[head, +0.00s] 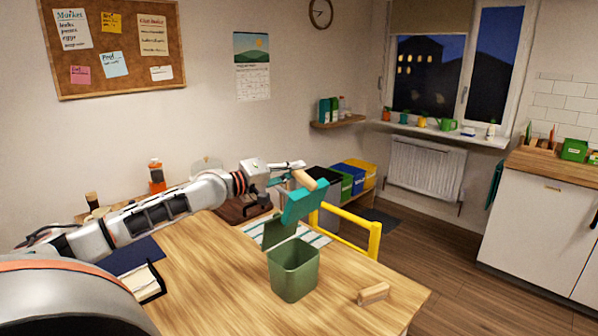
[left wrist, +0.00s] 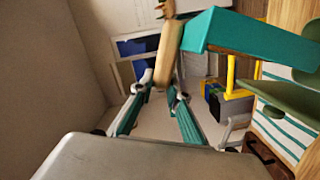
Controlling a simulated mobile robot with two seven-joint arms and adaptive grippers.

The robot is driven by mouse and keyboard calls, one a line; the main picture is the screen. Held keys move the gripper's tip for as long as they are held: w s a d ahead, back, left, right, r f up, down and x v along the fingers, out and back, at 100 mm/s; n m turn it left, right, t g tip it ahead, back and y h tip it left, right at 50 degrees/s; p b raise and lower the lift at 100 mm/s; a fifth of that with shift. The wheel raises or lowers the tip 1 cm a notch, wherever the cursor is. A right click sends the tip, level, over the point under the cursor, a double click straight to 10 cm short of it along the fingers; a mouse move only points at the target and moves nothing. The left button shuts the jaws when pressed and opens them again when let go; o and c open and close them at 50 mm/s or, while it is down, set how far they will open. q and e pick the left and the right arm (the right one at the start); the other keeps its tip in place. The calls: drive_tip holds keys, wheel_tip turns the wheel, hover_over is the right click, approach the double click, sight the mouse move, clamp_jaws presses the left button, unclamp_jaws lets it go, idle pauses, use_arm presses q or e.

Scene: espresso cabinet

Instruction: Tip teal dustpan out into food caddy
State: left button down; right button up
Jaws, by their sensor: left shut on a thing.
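The teal dustpan (head: 304,203) is in the air above the table, tilted, with its pan side down over the caddy's back edge. My left gripper (head: 291,173) is shut on its wooden handle (head: 305,180). The left wrist view shows the handle (left wrist: 169,55) between the fingertips (left wrist: 162,91) and the teal pan (left wrist: 255,38) to the right. The green food caddy (head: 292,278) stands upright on the table below, its lid (head: 278,232) raised at the back. The inside of the dustpan and the caddy's contents are hidden. My right gripper is not in view.
A wooden block-like object (head: 373,294) lies on the table (head: 215,290) right of the caddy. A yellow chair (head: 352,232) stands at the far edge. A striped cloth (head: 310,236) lies behind the caddy.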

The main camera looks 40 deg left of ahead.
use_arm(q)
drive_tip(key=a+f+n+t+b, duration=0.1)
drive_tip(key=a+f+n+b, duration=0.6)
drive_tip(key=a+n, duration=0.2)
drive_tip(key=shift+w+a+f+n+b, duration=0.25)
drive_tip(key=shift+a+n+b, duration=0.15)
drive_tip(key=shift+n, duration=0.2)
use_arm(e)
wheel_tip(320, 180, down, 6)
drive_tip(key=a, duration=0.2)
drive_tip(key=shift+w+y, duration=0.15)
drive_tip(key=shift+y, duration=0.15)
use_arm(q)
drive_tip(key=shift+f, duration=0.1)
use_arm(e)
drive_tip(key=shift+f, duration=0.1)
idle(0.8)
